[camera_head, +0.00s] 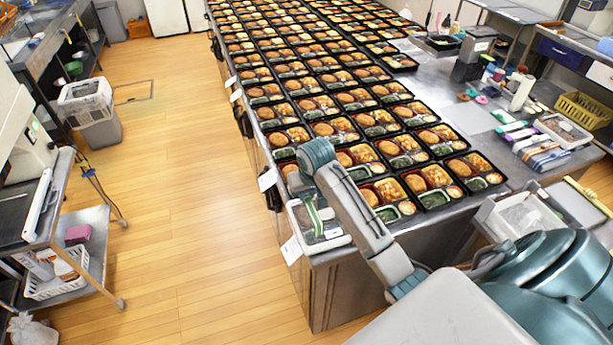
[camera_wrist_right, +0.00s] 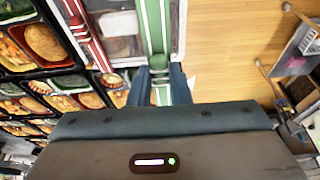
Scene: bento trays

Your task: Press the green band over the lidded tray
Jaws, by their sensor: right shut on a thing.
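The green band (camera_wrist_right: 154,25) has a pale stripe and runs lengthwise over the lidded tray (camera_wrist_right: 117,22), near its right side in the right wrist view. In the head view the green band (camera_head: 314,217) shows above the tray (camera_head: 334,242) at the table's near left corner. My right gripper (camera_wrist_right: 158,78) is shut on the near end of the green band. In the head view my right wrist and arm hide its fingers. I cannot tell whether the band touches the lid all along. My left gripper is not in view.
A red band (camera_wrist_right: 86,38) lies left of the green one in the right wrist view. Rows of filled bento trays (camera_head: 386,190) cover the table behind. The table edge drops to the open wooden floor (camera_head: 200,220) on the left.

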